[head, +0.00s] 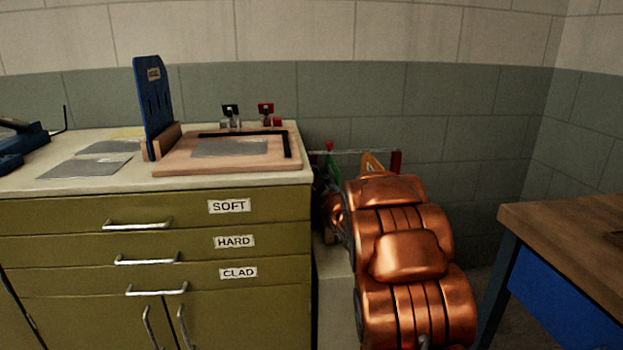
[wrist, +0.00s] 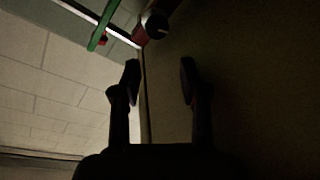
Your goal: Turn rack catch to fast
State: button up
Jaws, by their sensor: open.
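In the wrist view, a dark round knob (wrist: 155,24) with a pale mark on its face sits by the rail end, and it looks like the rack catch. A dull red end piece (wrist: 139,36) is beside it. I cannot read which setting the mark points to. My gripper (wrist: 160,73) is open and empty, its two dark fingers apart, with the knob beyond the fingertips and not touching them. In the head view, the rack rail (head: 352,152) runs along the wall to a red end block (head: 396,161). My copper arm hides the gripper and knob there.
A green hanging piece (wrist: 103,25) is on the rail, left of the knob. The olive cabinet (head: 270,210) with labelled drawers stands left of my arm, carrying a wooden board (head: 170,168). A wood-topped bench (head: 570,220) is at right. Floor shows between arm and bench.

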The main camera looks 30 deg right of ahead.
aim_at(315, 174)
jog(key=shift+w+d+f+m+b, duration=0.2)
jog(key=shift+w+d+m+b, duration=0.3)
jog(key=shift+w+m, duration=0.7)
jog(key=shift+w+d+f+m+b, duration=0.15)
jog(key=shift+w+d+m+b, duration=0.4)
jog(key=shift+w, duration=1.15)
jog(key=shift+w+d+f+m+b, duration=0.2)
jog(key=shift+w+d+m, duration=0.55)
jog(key=shift+w+m, duration=0.5)
jog(key=shift+w, duration=0.2)
